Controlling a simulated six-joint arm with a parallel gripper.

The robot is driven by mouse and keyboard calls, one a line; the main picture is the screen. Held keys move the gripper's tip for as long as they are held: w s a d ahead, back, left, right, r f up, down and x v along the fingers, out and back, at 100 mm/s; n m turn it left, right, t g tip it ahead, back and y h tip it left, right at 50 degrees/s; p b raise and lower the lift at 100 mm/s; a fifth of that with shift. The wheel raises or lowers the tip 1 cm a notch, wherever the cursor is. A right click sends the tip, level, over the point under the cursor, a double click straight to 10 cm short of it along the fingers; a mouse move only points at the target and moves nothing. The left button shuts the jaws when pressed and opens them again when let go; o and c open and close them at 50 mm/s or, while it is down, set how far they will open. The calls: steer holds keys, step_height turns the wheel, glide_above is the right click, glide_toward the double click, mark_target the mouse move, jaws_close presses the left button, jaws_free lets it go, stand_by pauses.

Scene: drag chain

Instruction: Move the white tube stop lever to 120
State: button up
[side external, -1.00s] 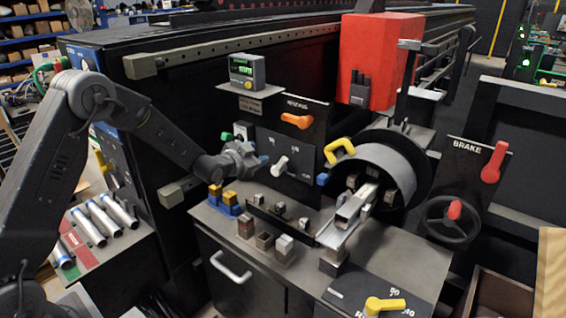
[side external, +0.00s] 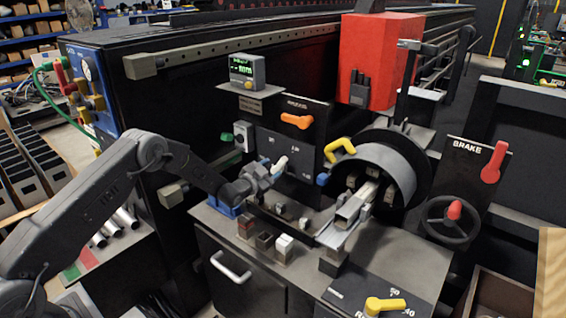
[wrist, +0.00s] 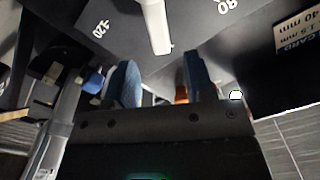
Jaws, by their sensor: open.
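The white tube stop lever (side external: 281,163) is on a dark panel (side external: 303,155) at the middle of the side view. In the wrist view the white lever (wrist: 154,25) comes down from the top edge, between the 120 mark (wrist: 103,27) on the left and the 80 mark (wrist: 228,6) on the right. My gripper (side external: 268,171) is just left of and below the lever in the side view. In the wrist view my gripper (wrist: 158,80) has its two blue fingertips apart, with the lever's end just above the gap. Nothing is seen gripped.
An orange lever (side external: 297,121) is above, and a yellow handle (side external: 339,149) is to the right beside a round drum (side external: 385,172). Small blocks (side external: 284,247) stand on the bench below. A small display (side external: 246,70) is above left.

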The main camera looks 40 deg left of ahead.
mark_target(281, 163)
steer(key=shift+w, duration=3.45)
steer(key=shift+c, duration=0.2)
jaws_close()
